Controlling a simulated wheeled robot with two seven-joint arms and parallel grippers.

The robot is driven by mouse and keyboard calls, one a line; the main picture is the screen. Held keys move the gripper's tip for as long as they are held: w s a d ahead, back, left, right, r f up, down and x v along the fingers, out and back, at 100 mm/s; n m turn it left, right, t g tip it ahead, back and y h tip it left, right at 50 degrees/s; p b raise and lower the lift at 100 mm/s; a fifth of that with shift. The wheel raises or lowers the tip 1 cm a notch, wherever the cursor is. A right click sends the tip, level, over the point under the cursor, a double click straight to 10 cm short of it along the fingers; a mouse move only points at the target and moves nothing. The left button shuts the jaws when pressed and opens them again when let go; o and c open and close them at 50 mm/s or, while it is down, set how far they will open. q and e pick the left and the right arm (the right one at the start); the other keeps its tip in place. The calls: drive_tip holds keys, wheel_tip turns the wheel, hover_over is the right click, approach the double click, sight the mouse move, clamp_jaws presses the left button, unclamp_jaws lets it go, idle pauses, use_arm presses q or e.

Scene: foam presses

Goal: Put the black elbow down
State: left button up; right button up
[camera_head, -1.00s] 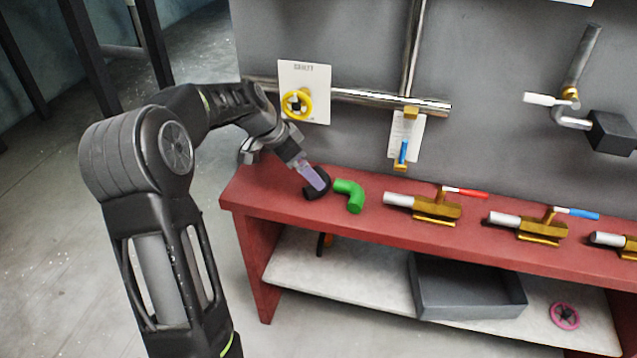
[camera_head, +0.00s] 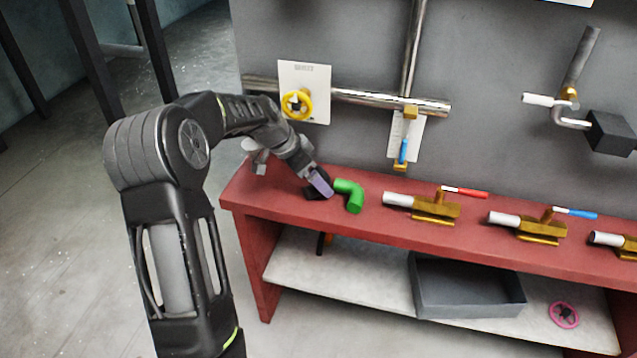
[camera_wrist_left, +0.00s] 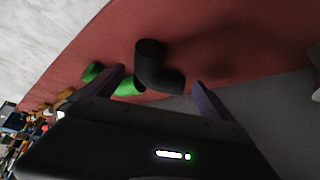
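The black elbow (camera_head: 311,192) lies on the red bench top (camera_head: 286,205) near its left end, partly hidden in the head view by my left gripper (camera_head: 320,184). In the left wrist view the black elbow (camera_wrist_left: 152,66) sits between the two spread fingers of my left gripper (camera_wrist_left: 160,88), with a visible gap on each side. The green elbow (camera_head: 350,194) lies just right of it on the bench; it also shows in the wrist view (camera_wrist_left: 128,86), partly behind a finger. My right gripper is in neither view.
Brass valves with red (camera_head: 436,204) and blue (camera_head: 541,223) handles stand further right on the bench. A grey wall panel with pipes and a yellow handwheel (camera_head: 297,104) rises behind. A grey tray (camera_head: 468,307) and a pink wheel (camera_head: 564,314) are on the lower shelf.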

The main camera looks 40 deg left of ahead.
use_arm(q)
drive_tip(key=c, duration=1.5)
drive_tip(key=shift+c, duration=1.4)
drive_tip(key=shift+r, duration=0.15)
